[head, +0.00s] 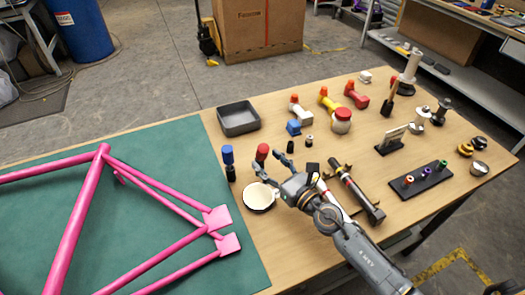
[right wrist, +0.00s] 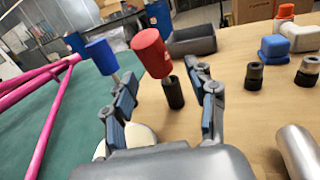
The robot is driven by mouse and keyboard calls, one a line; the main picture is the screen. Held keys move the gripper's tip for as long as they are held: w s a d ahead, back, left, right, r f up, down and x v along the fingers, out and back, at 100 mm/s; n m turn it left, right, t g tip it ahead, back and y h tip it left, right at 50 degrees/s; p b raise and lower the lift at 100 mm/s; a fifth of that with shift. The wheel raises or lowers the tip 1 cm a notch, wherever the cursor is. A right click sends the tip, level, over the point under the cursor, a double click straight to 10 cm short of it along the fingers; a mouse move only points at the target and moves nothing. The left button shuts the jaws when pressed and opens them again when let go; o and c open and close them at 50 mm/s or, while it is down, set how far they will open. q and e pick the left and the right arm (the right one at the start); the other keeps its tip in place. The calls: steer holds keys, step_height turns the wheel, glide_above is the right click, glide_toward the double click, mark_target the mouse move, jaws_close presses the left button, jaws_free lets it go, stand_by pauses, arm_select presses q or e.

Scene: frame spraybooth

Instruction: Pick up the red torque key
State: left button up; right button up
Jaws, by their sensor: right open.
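The red torque key (head: 262,152) stands on the wooden table near the green mat. In the right wrist view the open fingers (right wrist: 163,88) stand on both sides of the key's line, and nothing is held. I cannot tell whether a finger touches it. My left gripper is not in view.
A similar blue key (head: 227,155) stands just left of the red one. A grey tray (head: 238,118) lies behind. Small black cylinders and a blue block (head: 293,128) stand to the right. A pink frame (head: 75,215) lies on the green mat (head: 170,170).

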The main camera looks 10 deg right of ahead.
mark_target(262, 156)
steer(key=x, duration=0.3)
steer(key=shift+w, duration=0.15)
steer(key=shift+c, duration=0.8)
jaws_close()
steer(key=shift+r, duration=0.1)
step_height(262, 156, up, 18)
steer(key=p, duration=1.6)
